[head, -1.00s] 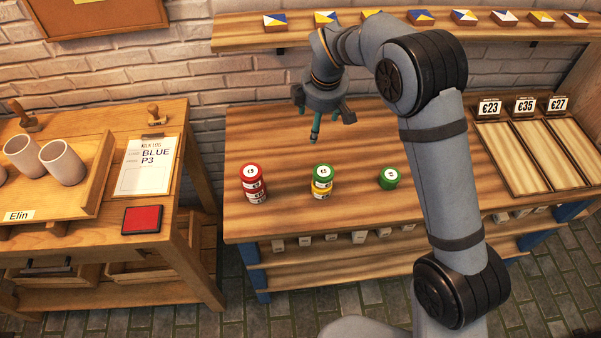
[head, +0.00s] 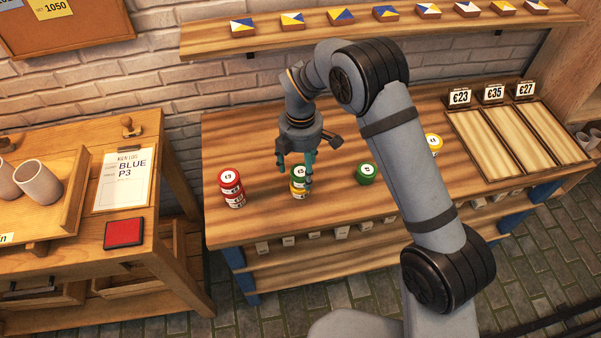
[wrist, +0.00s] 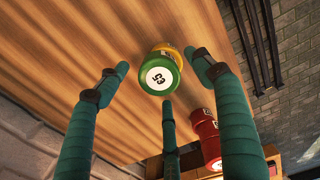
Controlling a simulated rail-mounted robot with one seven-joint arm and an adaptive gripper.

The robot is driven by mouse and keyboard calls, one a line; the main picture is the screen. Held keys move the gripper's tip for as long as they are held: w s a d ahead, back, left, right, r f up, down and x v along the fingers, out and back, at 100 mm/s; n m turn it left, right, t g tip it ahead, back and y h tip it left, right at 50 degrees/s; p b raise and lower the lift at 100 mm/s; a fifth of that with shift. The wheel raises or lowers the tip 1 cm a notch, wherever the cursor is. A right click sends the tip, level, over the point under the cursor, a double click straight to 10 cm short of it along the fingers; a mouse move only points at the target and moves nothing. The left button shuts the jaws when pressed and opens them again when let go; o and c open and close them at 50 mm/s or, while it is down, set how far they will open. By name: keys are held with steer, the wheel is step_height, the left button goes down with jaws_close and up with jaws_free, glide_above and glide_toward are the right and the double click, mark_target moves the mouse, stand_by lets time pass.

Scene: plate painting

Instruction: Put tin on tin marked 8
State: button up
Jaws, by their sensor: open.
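My gripper (head: 295,177) is open, its teal fingers around or just above a stack of a green tin (head: 298,171) on a yellow tin (head: 297,189). In the wrist view the fingertips (wrist: 160,72) stand apart around the green tin (wrist: 160,75), whose white label seems to read 53; the yellow tin (wrist: 168,50) shows behind it. I cannot tell if any finger touches. A stack of red tins (head: 231,188) stands to the left. A single green tin (head: 366,174) and a yellow tin (head: 434,143) stand to the right. I cannot make out an 8 on any tin.
The wooden workbench (head: 340,215) is clear between the tins. A price-marked tray (head: 480,145) lies at its right. A shelf with painted tiles (head: 385,13) runs above. A side table with cups (head: 35,180) and a red pad (head: 124,233) stands left.

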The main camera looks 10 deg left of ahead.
step_height(320, 180, down, 2)
steer(key=shift+f, duration=0.15)
steer(key=c, duration=0.4)
steer(key=c, duration=1.1)
steer(key=shift+o, duration=0.2)
